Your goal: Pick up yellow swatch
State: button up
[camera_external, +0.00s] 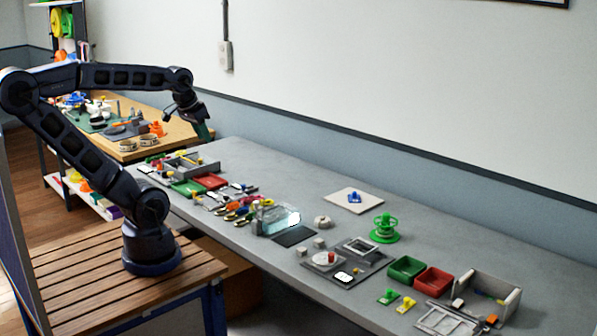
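A small yellow piece (405,305), which looks like the yellow swatch, lies flat near the front edge of the grey table at the right. A raised knob shows on it. A similar green piece (388,297) lies just left of it, apart from it. My gripper (204,130) hangs above the far left end of the grey table, near the wooden bench, far from the yellow piece. Its fingers are too small and dark to tell whether they are open or shut. I see nothing clearly held in it.
A green bin (406,269) and a red bin (433,280) stand behind the yellow piece. A grey open box (487,296) and a light frame (446,321) are to its right. A green spool stand (384,229) rises farther back. Clear table lies along the wall.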

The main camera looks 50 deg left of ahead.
jog(key=shift+w, duration=0.1)
jog(key=w+d+m+h, duration=0.2)
jog(key=w+d+m, duration=0.3)
jog(key=w+d, duration=1.5)
jog(key=m+g+h, duration=0.2)
jog(key=m, duration=0.6)
send_over(406, 298)
jog(key=s+a, duration=0.2)
jog(key=a, duration=0.2)
notch_tip(406, 298, down, 24)
jog(key=shift+s+x, duration=0.15)
jog(key=shift+x, duration=2.5)
jog(key=shift+s+x, duration=0.15)
jog(key=shift+x, duration=2.45)
jog(key=shift+d, duration=0.1)
grip_shut()
